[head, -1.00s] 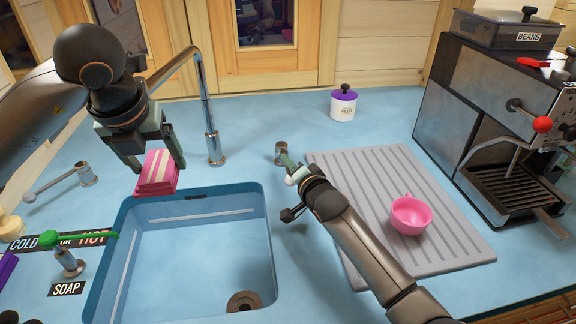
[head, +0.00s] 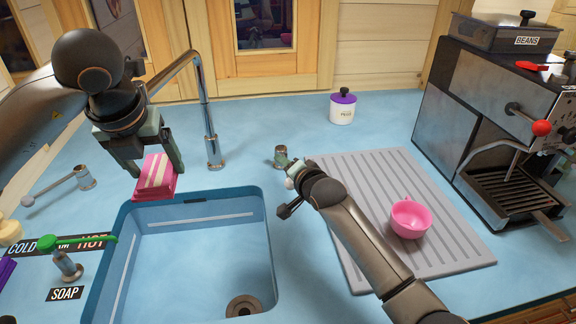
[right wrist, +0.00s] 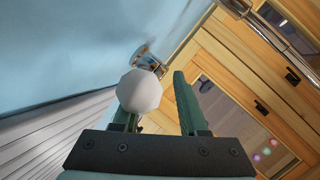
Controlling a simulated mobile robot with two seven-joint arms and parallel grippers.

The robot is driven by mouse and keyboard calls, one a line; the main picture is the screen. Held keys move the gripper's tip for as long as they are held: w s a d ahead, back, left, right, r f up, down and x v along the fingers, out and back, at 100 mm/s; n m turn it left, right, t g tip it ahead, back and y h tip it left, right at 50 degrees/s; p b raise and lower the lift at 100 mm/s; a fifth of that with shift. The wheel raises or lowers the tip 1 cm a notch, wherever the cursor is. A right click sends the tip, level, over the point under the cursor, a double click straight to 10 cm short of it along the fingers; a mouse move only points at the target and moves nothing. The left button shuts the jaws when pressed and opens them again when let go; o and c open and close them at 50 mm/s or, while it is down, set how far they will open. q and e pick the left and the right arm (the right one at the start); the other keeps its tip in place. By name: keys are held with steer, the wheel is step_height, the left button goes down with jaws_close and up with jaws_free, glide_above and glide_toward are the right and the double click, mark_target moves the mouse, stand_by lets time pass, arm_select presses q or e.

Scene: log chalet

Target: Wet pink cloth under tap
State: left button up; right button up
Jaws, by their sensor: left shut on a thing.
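My left gripper (head: 155,162) is shut on the pink cloth (head: 153,178), a folded pink piece with pale stripes, at the sink's back left edge. The chrome tap (head: 210,125) rises behind the sink; its spout bends left and its outlet is hidden behind my left gripper. My right gripper (head: 294,170) is beside a lever with a white ball knob (head: 289,183), right of the sink. In the right wrist view the white knob (right wrist: 139,91) overlaps the left finger and the fingers are apart. I cannot tell whether they touch the knob.
The blue sink (head: 262,222) is empty. Another lever handle (head: 60,182) and a green soap pump (head: 75,240) stand left of it. A pink cup (head: 410,218) sits on the grey drainer (head: 460,245). A coffee machine (head: 480,120) stands at the right, a purple-lidded jar (head: 343,105) behind.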

steer(key=shift+s, duration=0.15)
steer(key=shift+s+d+r, duration=0.2)
steer(key=shift+s, duration=0.15)
steer(key=v, duration=1.1)
steer(key=shift+w, duration=0.1)
steer(key=shift+d+f, duration=0.15)
steer(key=shift+f, duration=0.3)
steer(key=shift+s+d+f+t, duration=0.1)
steer(key=shift+s+f+t, duration=0.35)
steer(key=shift+f+t, duration=0.3)
steer(key=shift+y, duration=0.4)
steer(key=shift+x, duration=5.95)
steer(key=shift+f, duration=0.15)
